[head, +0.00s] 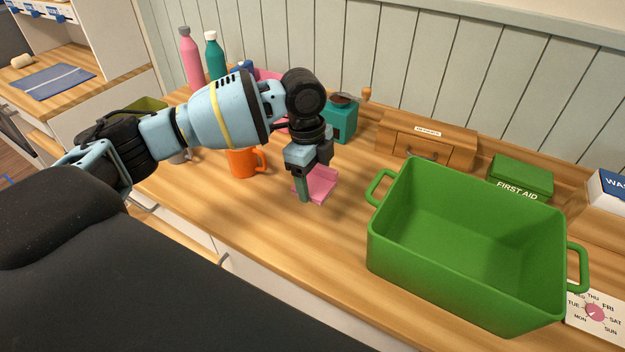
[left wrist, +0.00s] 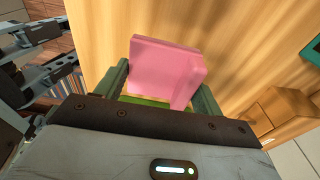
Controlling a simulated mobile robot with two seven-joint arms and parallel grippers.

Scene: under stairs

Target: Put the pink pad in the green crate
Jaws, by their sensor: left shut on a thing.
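The pink pad (head: 322,184) is between the fingers of my left gripper (head: 305,192), over the wooden counter left of the crate. In the left wrist view, the pink pad (left wrist: 165,68) fills the space between the two green fingers of the left gripper (left wrist: 163,88), which is shut on it. I cannot tell whether the pad still touches the counter. The green crate (head: 445,275) stands open and empty at the right, with a handle at each end. My right gripper is not in view.
An orange mug (head: 243,163) and a teal grinder (head: 343,122) stand near my left arm. A wooden drawer box (head: 425,146) and green first aid box (head: 521,178) are behind the crate. Pink (head: 190,60) and teal (head: 213,58) bottles stand at the back left.

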